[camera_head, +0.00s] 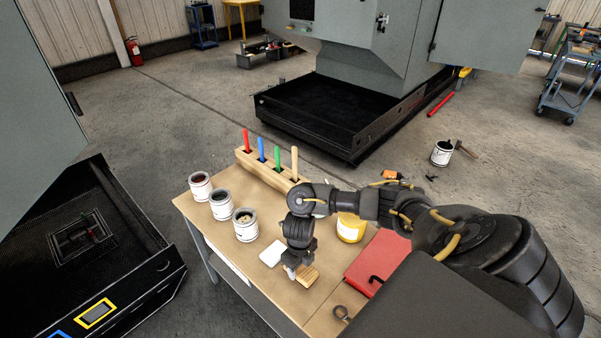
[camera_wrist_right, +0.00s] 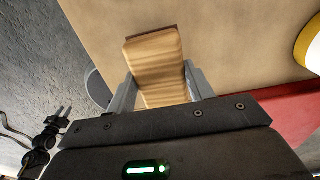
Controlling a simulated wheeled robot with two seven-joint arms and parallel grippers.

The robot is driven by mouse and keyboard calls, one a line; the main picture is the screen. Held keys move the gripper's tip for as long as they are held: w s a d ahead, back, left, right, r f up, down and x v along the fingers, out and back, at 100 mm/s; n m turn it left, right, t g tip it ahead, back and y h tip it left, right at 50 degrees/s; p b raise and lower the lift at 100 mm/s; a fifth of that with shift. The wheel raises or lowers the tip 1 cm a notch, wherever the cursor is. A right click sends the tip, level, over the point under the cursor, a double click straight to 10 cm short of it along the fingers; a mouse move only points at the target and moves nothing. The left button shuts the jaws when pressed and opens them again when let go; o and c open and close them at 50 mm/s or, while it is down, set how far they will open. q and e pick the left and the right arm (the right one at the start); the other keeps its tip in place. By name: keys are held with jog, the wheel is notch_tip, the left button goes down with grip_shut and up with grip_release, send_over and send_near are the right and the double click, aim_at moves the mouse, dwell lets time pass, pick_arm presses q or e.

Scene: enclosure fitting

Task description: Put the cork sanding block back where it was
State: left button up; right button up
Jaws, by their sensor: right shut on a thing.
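The cork sanding block (camera_head: 308,277) is a small tan block with wood-like streaks. My right gripper (camera_head: 298,272) is shut on it over the near part of the brown table (camera_head: 225,237). In the right wrist view the block (camera_wrist_right: 156,62) sits between the two fingers of the gripper (camera_wrist_right: 163,92) and sticks out past them. I cannot tell whether the block touches the table. A flat white piece (camera_head: 272,252) lies on the table just left of the gripper. My left gripper is not in view.
Several white cans, one of them (camera_head: 245,225), line the table's left side. A wooden rack (camera_head: 262,172) with coloured sticks stands at the back. A yellow can (camera_head: 350,229), red flat item (camera_head: 373,261) and dark ring (camera_head: 341,313) are to the right. Bare tabletop lies below the block.

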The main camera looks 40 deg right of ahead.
aim_at(300, 271)
jog(key=shift+d+f, duration=0.1)
jog(key=shift+f, duration=0.05)
notch_tip(300, 271, down, 2)
jog(key=shift+d+f, duration=0.1)
jog(key=shift+d, duration=0.05)
jog(key=shift+f, duration=0.55)
jog(key=o, duration=1)
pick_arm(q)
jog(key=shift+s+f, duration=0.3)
pick_arm(e)
notch_tip(300, 271, up, 12)
jog(key=p, duration=0.3)
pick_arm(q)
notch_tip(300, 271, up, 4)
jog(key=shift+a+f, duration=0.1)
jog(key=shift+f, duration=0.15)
